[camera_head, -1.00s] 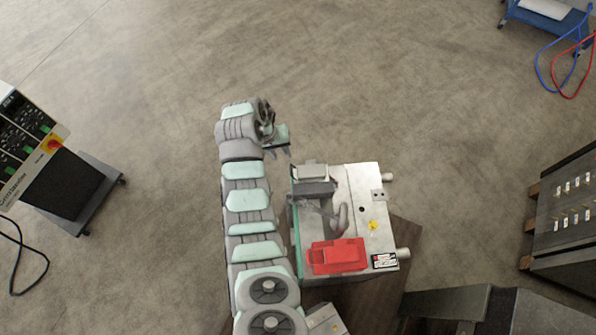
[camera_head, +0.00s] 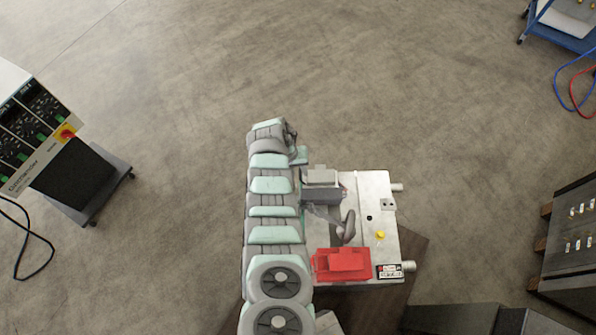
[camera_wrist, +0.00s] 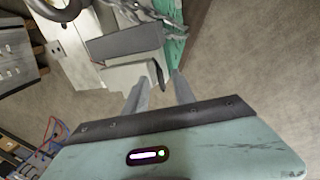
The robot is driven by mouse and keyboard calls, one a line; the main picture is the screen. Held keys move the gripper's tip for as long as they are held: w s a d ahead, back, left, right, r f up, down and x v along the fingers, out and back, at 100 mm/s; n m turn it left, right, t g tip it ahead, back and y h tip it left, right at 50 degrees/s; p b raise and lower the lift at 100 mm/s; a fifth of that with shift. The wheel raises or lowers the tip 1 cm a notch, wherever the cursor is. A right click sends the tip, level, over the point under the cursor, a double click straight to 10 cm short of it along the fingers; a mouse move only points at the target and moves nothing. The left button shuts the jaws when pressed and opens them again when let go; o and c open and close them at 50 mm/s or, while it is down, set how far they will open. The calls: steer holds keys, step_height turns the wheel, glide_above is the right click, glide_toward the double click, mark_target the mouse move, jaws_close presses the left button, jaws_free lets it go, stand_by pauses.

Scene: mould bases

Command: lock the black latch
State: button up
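The mould base (camera_head: 377,212) is a pale metal block lying low in the head view. A dark grey block (camera_head: 322,195), which looks like the black latch, sits at its upper left; it also shows in the wrist view (camera_wrist: 124,42). A light grey piece (camera_head: 321,176) lies beside it and shows in the wrist view (camera_wrist: 130,74). The fingertips appear close to the light grey piece; contact cannot be told.
A red block (camera_head: 342,264) and a dark curved handle (camera_head: 348,226) are on the mould base. A control cabinet (camera_head: 40,130) stands far left, a dark panel (camera_head: 570,235) at right, and a blue cart (camera_head: 560,28) at top right. The floor above is clear.

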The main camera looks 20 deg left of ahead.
steer(key=shift+f, duration=0.15)
steer(key=shift+c, duration=0.2)
jaws_close()
stand_by(0.5)
